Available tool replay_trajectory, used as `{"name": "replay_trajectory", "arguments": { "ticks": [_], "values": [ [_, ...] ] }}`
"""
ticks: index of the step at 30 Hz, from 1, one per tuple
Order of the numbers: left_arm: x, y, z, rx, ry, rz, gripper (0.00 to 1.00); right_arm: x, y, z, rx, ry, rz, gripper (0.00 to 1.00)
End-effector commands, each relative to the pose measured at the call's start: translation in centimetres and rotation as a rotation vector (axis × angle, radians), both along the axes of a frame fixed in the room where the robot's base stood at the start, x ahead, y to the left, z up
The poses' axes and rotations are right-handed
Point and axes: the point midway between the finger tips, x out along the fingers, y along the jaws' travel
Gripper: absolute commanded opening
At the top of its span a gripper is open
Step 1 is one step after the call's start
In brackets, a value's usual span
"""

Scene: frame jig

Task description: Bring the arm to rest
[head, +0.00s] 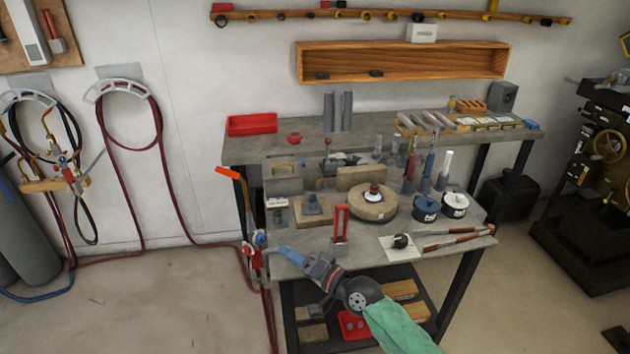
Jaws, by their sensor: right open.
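My right arm comes in from the bottom right with a green sleeve and a black and grey wrist. My right gripper (289,254) has blue fingers and points up and left, in front of the workbench's (450,238) lower front edge. It is open, and I see nothing held between its fingers. It appears close to the bench's front left corner in the picture; I cannot tell whether it touches. My left gripper is not in view.
A red-handled clamp (341,225) stands near the front edge. A round wooden block (373,208), two dark-blue and white pots and red-brown-handled tools (458,240) crowd the bench top. An orange-handled tool (228,173) and red hose hang at its left. The floor (150,310) at left is clear.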

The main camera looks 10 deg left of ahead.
Motion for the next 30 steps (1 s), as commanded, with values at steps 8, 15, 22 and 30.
{"name": "replay_trajectory", "arguments": {
  "ticks": [8,15,22,30],
  "values": [
    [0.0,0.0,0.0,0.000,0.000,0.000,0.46,-2.6,-0.9,-1.7,-0.112,-0.043,-0.003,0.46],
    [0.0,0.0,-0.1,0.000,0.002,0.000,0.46,-6.7,-4.1,-5.5,-0.361,-0.094,-0.032,0.46],
    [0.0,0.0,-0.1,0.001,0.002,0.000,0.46,-10.6,-9.3,-9.6,-0.630,-0.082,-0.069,0.46],
    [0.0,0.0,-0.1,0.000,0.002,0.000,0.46,-16.5,-17.8,-14.4,-0.968,0.024,-0.103,0.46]
  ]
}}
